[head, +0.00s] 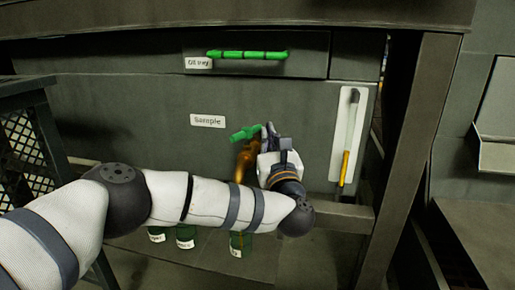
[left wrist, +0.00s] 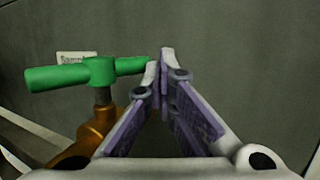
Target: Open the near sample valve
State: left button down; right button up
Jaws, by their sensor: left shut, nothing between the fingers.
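The sample valve is a brass body (head: 243,163) with a green T-shaped handle (head: 244,133), below and right of the "Sample" label (head: 207,121). In the left wrist view the green handle (left wrist: 84,74) lies crosswise, its right end beside my fingertips. The brass stem (left wrist: 101,118) stands below it. My left gripper (head: 268,130) is just right of the handle; in the wrist view its fingertips (left wrist: 161,62) are together with nothing between them. I cannot tell whether a finger touches the handle end. My right gripper is not in view.
Several green bottles (head: 185,238) stand below the panel, partly behind my left arm. Above is a drawer with a green handle (head: 247,55) and a label. A sight gauge (head: 348,140) is on the right, beside a dark post (head: 409,150). A mesh guard (head: 25,150) stands at left.

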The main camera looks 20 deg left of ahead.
pick_arm(q)
jog(key=shift+w+a, duration=0.45)
jog(key=shift+w, duration=0.1)
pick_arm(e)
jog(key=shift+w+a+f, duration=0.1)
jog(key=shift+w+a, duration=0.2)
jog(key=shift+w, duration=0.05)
pick_arm(q)
jog(key=shift+w+a, duration=0.15)
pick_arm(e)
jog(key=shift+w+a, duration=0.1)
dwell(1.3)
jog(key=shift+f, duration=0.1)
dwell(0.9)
